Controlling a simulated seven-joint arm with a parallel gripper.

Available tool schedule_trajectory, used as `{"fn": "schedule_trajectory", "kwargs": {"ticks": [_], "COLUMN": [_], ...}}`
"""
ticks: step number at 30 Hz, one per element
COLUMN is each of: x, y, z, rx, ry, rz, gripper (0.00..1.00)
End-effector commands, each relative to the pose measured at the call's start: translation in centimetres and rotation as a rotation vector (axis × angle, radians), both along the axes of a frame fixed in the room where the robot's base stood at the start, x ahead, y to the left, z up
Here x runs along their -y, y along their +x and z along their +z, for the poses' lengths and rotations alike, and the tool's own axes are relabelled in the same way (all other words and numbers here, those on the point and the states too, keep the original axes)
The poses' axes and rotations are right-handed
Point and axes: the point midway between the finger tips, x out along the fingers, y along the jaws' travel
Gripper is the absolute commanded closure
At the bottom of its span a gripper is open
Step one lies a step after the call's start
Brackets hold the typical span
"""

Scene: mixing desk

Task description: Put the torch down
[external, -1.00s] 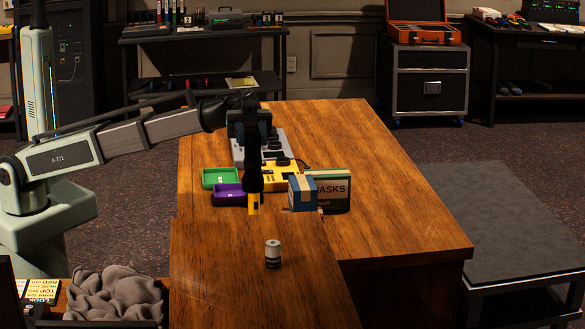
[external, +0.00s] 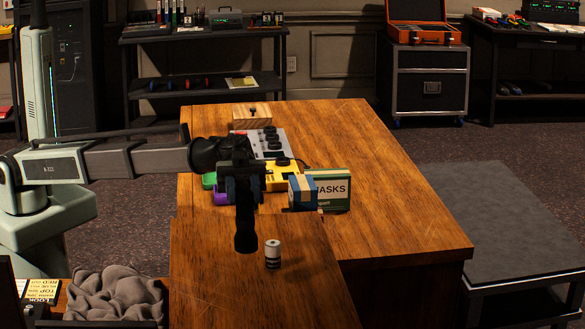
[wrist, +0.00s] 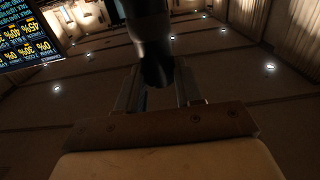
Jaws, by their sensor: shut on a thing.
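The torch (external: 246,232) is a dark, nearly black cylinder, held roughly upright in my gripper (external: 241,190) in the external view. Its lower end is left of a small white and black cylinder (external: 273,254) over the near part of the wooden desk (external: 215,265). I cannot tell whether that end touches the desk. In the wrist view the dark torch (wrist: 151,55) shows at the top middle, between the fingers of my gripper (wrist: 155,95). My gripper is shut on it.
A blue box (external: 302,193) and a green-edged box marked MASKS (external: 332,188) stand right of my gripper. The desk's right side is clear.

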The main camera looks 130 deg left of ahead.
Motion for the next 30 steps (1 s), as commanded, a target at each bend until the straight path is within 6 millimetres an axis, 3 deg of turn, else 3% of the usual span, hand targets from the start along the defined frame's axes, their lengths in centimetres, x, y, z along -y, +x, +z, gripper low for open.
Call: {"fn": "schedule_trajectory", "kwargs": {"ticks": [12,25,30], "x": [0.0,-0.1,-0.1], "y": [-0.1,0.0,0.0], "z": [-5.6,-9.7,-9.9], "rx": [-0.001,-0.001,0.000], "ry": [-0.003,-0.001,-0.001], "rz": [0.001,0.000,0.000], "gripper": [1.00,1.00,1.00]}}
